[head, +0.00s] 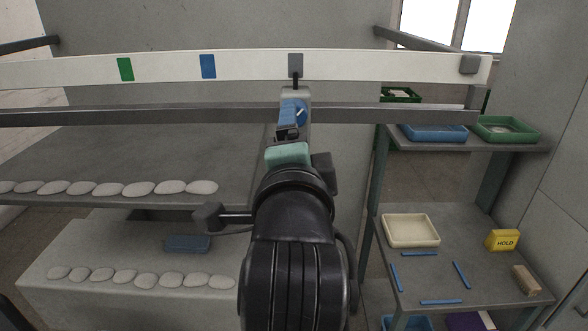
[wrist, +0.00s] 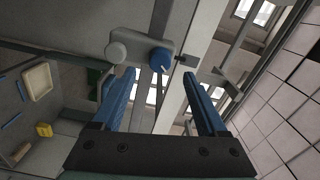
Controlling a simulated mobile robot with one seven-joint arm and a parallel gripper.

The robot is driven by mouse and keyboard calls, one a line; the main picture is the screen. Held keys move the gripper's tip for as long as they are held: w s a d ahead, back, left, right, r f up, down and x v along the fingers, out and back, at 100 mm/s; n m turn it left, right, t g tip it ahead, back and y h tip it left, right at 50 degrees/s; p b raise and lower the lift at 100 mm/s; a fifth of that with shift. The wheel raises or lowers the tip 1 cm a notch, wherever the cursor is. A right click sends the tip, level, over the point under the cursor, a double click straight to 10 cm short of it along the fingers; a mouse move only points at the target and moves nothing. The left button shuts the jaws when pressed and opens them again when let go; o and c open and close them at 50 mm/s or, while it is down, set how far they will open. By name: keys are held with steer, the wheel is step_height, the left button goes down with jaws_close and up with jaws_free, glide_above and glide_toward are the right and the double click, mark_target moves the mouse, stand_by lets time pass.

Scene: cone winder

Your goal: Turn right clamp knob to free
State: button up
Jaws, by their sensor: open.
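A blue knob (wrist: 161,58) with a white pointer line sits on a grey clamp plate (wrist: 138,43) in the wrist view. A pale grey round knob (wrist: 116,53) sits beside it on the same plate. In the head view the blue knob (head: 301,113) shows partly, behind my gripper (head: 288,124), on the clamp under the white rail. My gripper also shows in the wrist view (wrist: 160,84), with blue fingers spread and empty. The blue knob appears beyond the fingertips, between them; I see no contact. Which state the pointer marks cannot be read.
The white rail (head: 170,68) carries green, blue and grey marks, with a dark bar (head: 170,113) below it. Shelves on the right hold a blue tray (head: 435,133), a green tray (head: 505,130), a cream tray (head: 411,231) and a yellow HOLD block (head: 502,240). Pale oval pieces line the left shelves.

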steer(key=s+b, duration=0.1)
steer(key=s, duration=0.5)
steer(key=shift+s+b, duration=0.25)
steer(key=shift+b, duration=0.05)
